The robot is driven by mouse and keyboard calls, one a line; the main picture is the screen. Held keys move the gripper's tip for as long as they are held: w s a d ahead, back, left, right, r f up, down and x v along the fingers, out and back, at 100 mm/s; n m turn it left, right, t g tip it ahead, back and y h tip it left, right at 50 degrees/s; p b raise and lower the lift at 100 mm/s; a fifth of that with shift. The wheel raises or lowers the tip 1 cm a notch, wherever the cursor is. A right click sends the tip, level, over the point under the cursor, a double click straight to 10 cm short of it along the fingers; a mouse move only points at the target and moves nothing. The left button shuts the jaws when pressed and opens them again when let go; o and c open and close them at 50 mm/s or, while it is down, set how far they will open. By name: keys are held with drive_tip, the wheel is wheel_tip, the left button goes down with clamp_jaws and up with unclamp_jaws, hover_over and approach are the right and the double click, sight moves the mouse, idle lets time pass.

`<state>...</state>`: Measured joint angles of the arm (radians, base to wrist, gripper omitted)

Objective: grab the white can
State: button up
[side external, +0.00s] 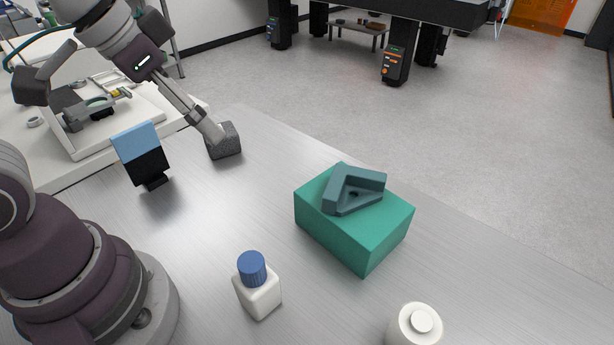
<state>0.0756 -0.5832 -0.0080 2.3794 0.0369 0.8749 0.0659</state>
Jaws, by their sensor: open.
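The white can (410,328) is a round white cylinder with a small raised disc on top. It stands upright at the bottom right in the side external view, and its lower part is cut off by the picture's edge. My gripper (211,130) is at the upper left, far from the can. It points down and to the right, with its slim grey end by a dark grey speckled block (224,142). It is open and holds nothing that I can see. Its two fingers are hard to tell apart from this angle.
A white bottle with a blue cap (256,284) stands left of the can. A green box (360,236) with a teal angled part (353,191) on top is behind it. A blue and black block (141,155) stands near my arm. The metal table's middle is clear.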

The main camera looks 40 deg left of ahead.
drive_tip(key=w+d+f+m+g+h, duration=0.1)
drive_tip(key=w+d+m+h, duration=0.1)
drive_tip(key=w+d+m, duration=0.5)
drive_tip(key=m+g+h, duration=0.2)
drive_tip(key=m+g, duration=0.2)
drive_tip(key=m, duration=0.3)
approach(421, 320)
wheel_tip(421, 320, down, 2)
drive_tip(key=x, duration=1.1)
drive_tip(key=shift+d+r, duration=0.15)
drive_tip(key=shift+d, duration=0.15)
drive_tip(key=c, duration=1.3)
